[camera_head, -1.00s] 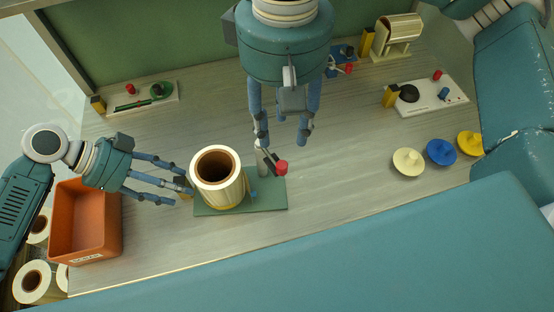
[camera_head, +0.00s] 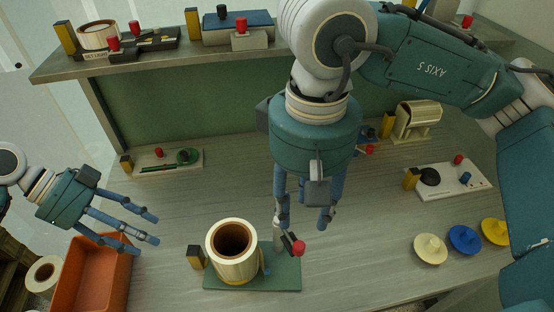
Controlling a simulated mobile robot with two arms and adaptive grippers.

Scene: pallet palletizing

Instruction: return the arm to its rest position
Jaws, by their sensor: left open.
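My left gripper (camera_head: 147,230) is at the left, open and empty, with its fingers spread and pointing right. It is over the upper part of the orange bin (camera_head: 97,285) and clear of the cream roll (camera_head: 233,262). The roll stands upright on a green base plate (camera_head: 285,278). My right gripper (camera_head: 304,222) hangs fingers down, above and right of the roll. Its fingers are apart, close to a lever with a red knob (camera_head: 299,248) on the green plate. I cannot tell whether they touch the lever.
A shelf (camera_head: 180,58) with small devices runs along the back above a green panel. A white control board (camera_head: 448,181) and cream, blue (camera_head: 463,239) and yellow discs are at the right. The bench between the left gripper and the roll is clear.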

